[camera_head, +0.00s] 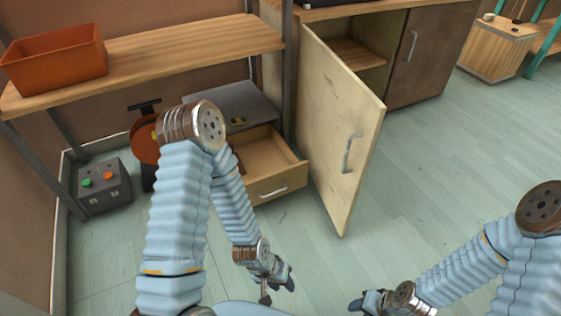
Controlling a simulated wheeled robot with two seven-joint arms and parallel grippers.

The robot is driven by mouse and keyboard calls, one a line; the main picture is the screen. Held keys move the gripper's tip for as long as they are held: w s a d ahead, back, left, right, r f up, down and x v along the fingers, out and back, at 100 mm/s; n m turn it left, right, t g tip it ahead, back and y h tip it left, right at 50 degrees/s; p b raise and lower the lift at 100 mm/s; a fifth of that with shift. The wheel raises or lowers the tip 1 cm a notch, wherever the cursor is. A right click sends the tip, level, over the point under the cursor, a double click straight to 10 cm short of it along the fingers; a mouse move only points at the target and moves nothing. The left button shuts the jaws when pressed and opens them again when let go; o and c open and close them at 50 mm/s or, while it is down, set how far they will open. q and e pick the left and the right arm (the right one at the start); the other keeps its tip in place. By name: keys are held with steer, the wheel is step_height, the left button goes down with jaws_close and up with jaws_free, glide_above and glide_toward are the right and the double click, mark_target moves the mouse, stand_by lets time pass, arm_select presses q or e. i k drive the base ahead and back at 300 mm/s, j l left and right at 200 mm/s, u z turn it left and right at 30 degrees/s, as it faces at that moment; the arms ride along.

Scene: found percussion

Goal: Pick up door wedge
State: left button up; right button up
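I cannot make out a door wedge for certain in the head view. My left gripper (278,291) hangs low in the middle, above the floor and in front of the drawer. Its two fingers stand apart with nothing seen between them. My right gripper (358,304) is at the bottom edge, right of the left one, and its fingers are too small and cut off to read. The open wooden drawer (280,187) is partly hidden by my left arm. A small brown thing shows in it beside my arm, too hidden to name.
An open cabinet door (338,130) juts out right of the drawer. An orange bin (56,58) sits on the wooden shelf (190,45). A grey control box (103,187) with green and orange buttons stands at left. The floor (440,160) on the right is clear.

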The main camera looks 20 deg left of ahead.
mark_target(243, 171)
steer(key=j+u, duration=0.2)
steer(key=u, duration=0.85)
